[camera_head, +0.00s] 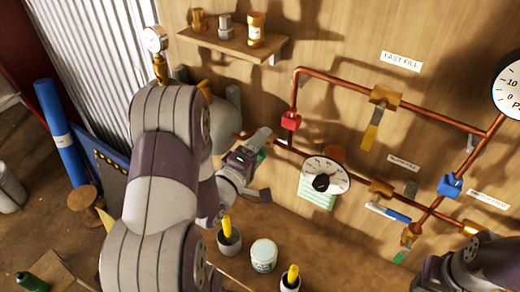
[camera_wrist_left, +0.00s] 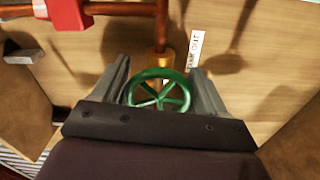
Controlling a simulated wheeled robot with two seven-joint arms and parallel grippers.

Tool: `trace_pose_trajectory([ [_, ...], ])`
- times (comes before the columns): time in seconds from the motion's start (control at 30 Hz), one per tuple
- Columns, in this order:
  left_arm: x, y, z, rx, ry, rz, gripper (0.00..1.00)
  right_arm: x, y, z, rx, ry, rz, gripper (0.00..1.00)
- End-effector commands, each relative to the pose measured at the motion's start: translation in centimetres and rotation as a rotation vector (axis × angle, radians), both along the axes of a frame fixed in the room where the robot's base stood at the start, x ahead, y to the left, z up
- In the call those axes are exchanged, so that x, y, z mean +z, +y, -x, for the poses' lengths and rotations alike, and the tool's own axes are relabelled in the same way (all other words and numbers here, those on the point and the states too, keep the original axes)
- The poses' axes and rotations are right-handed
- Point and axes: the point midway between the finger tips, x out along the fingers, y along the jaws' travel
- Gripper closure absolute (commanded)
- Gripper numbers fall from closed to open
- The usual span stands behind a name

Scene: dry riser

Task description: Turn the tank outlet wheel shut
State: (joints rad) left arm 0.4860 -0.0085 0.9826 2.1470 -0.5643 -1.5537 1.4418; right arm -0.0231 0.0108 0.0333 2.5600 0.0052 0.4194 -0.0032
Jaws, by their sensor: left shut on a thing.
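The tank outlet wheel (camera_wrist_left: 158,92) is a green spoked handwheel on a brass valve body (camera_wrist_left: 160,64), seen in the left wrist view beside a label ending in "OUT" (camera_wrist_left: 195,50). My left gripper (camera_wrist_left: 160,88) has one finger on each side of the wheel's rim and is shut on it.
Below stand a white tub (camera_head: 264,255) and cups with yellow-handled items. A shelf (camera_head: 230,44) is above.

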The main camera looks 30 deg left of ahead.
Motion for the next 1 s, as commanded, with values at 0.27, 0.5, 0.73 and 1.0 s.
trace_pose_trajectory([
  [0.27,-0.4,0.0,0.0,0.0,-0.017,-0.226,0.57,-1.5,0.0,0.0,0.0,0.0,0.0,0.57],
  [0.5,-0.4,0.0,0.0,-0.001,-0.027,-0.367,0.58,-2.3,0.0,0.0,0.0,0.0,0.0,0.57],
  [0.73,-0.4,0.1,0.1,0.0,-0.031,-0.438,0.58,-2.6,0.0,0.0,0.0,0.0,0.0,0.57],
  [1.0,-0.4,0.1,0.1,-0.001,-0.033,-0.463,0.57,-2.7,0.0,0.0,0.0,0.0,0.0,0.57],
])
